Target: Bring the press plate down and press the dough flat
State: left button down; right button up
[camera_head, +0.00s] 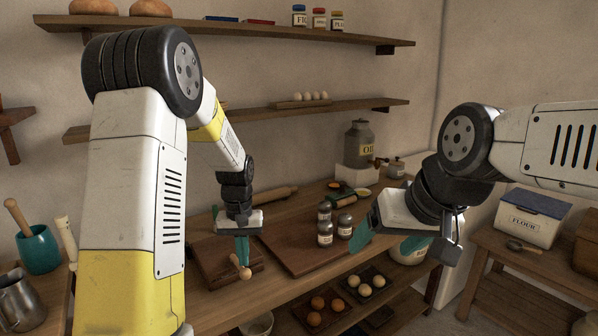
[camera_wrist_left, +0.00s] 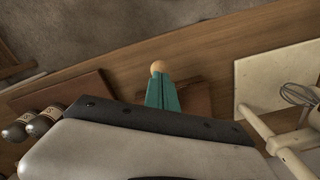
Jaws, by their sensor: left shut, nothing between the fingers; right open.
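My left gripper (camera_head: 241,250) has its teal fingers closed together, pointing down over the workbench. A small round wooden knob (camera_head: 245,273) shows right at its fingertips; in the left wrist view the knob (camera_wrist_left: 157,67) appears just beyond the closed tips. I cannot tell whether they touch. A dark wooden board (camera_head: 213,262), perhaps part of the press, lies behind and below the gripper, and a brown board (camera_wrist_left: 198,97) shows beside the fingers in the left wrist view. I cannot make out the press plate or the dough. My right gripper (camera_head: 382,250) is open and empty, its fingers apart.
A larger wooden board (camera_head: 290,243) lies to the right, with several shakers (camera_head: 325,232) on it. A rolling pin (camera_head: 270,196) lies behind. Trays of eggs (camera_head: 368,284) are at the front. A teal crock (camera_head: 38,250) and metal jug (camera_head: 18,300) stand at the left.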

pick_arm(q)
notch_tip(320, 180, up, 7)
jog(key=shift+f, duration=0.2)
dwell(0.3)
jog(key=s+r+t, duration=0.2)
jog(key=s+r, duration=0.2)
jog(key=s, duration=0.3)
jog(key=s+r+m+t+h, duration=0.1)
jog(key=s+r+t, duration=0.1)
jog(key=s+r, duration=0.2)
jog(key=s+r+t+h, duration=0.1)
jog(key=s+r, duration=0.3)
jog(key=s, duration=0.7)
jog(key=shift+d+r+t, duration=0.3)
jog(key=shift+r+t, duration=0.1)
jog(key=shift+t, duration=0.2)
